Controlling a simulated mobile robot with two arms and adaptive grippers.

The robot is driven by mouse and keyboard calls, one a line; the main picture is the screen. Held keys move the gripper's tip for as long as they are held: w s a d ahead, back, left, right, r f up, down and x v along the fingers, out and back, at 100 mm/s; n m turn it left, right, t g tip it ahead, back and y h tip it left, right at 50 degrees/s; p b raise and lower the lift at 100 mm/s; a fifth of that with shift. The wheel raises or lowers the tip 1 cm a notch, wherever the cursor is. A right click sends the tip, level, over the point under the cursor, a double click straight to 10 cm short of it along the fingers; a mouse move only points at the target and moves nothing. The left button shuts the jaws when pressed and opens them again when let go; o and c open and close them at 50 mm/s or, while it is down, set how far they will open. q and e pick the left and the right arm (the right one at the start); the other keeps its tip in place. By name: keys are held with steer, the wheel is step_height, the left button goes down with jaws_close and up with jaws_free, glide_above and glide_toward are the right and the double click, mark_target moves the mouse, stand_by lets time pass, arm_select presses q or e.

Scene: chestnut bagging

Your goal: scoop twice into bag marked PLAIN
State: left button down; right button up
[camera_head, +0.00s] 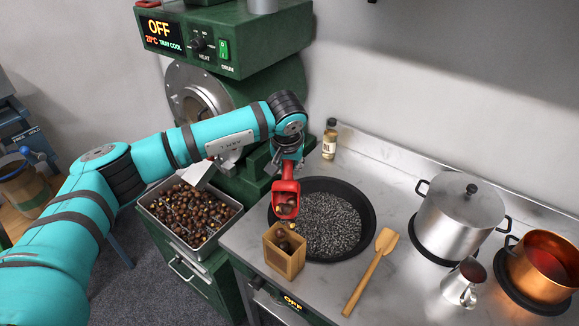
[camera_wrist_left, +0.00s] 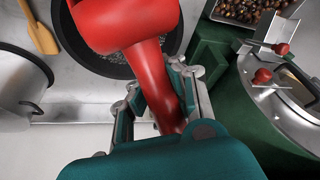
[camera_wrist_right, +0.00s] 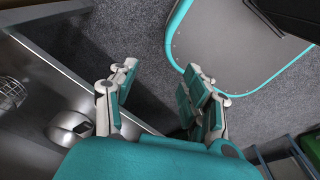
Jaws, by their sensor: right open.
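My left gripper (camera_head: 286,168) is shut on the handle of a red scoop (camera_head: 286,198), which also shows large in the left wrist view (camera_wrist_left: 125,25). The scoop holds chestnuts and tilts down over a square brown bag (camera_head: 285,262) at the counter's front left edge. Chestnuts (camera_head: 284,240) show at the bag's open top. No PLAIN mark can be read on it. A metal tray (camera_head: 204,254) full of chestnuts sits to the left.
A black pan of dark grains (camera_head: 330,222) stands right behind the bag. A small bottle (camera_head: 329,140) and green roaster (camera_head: 230,45) stand behind.

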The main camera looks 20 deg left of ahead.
mark_target(288, 167)
arm_select(q)
steer(key=shift+s+d+r+t+b, duration=0.15)
steer(key=shift+s+r+t+b, duration=0.25)
steer(key=shift+s+r+t, duration=0.45)
steer(key=t+b, duration=0.1)
steer(key=s+b, duration=0.1)
steer(key=b, duration=0.1)
steer(key=shift+d+r+t+y+b, duration=0.15)
steer(key=shift+r+t+y+b, duration=0.15)
steer(key=shift+t, duration=0.05)
steer(key=s+t+b, duration=0.1)
steer(key=b, duration=0.1)
steer(key=s+r+t+b, duration=0.1)
steer(key=b, duration=0.1)
steer(key=shift+d+r+b, duration=0.15)
steer(key=shift+r+b, duration=0.1)
steer(key=shift+b, duration=0.15)
steer(key=shift+s+r+t+y+b, duration=0.3)
steer(key=shift+r+t+b, duration=0.1)
steer(key=shift+b, duration=0.35)
steer(key=shift+s+r, duration=0.1)
arm_select(e)
step_height(288, 167, down, 11)
steer(key=s, duration=0.1)
steer(key=shift+s, duration=0.2)
arm_select(q)
steer(key=shift+d+r, duration=0.1)
steer(key=shift+r, duration=1.4)
arm_select(e)
steer(key=shift+d, duration=0.1)
